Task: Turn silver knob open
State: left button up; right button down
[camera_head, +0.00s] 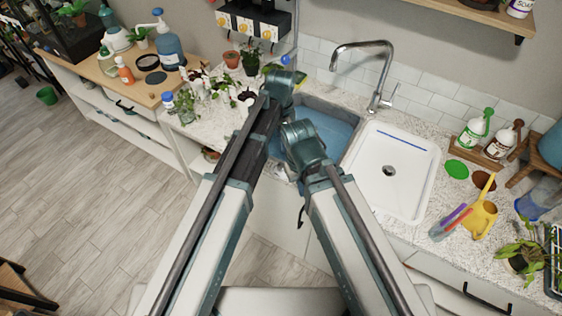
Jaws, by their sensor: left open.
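The silver faucet (365,46) arches over the sink area in the head view. My left gripper (298,77) is at the far end of the left arm, over the back left of the sink. It is open, small and partly hidden by its own wrist. It is well left of the knob and apart from it. My right arm ends in a wrist over the front of the sink; its fingers are hidden.
A blue-tinted sink basin (334,132) lies under my arms. A white tray or basin (400,185) is to its right. Several plants and pots crowd the counter at left.

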aim_at(281, 166)
pick_arm(q)
jog(key=shift+f, duration=0.1)
notch_tip(281, 166, down, 14)
jog(key=b, duration=1.4)
jog(key=shift+r, duration=0.2)
grip_shut()
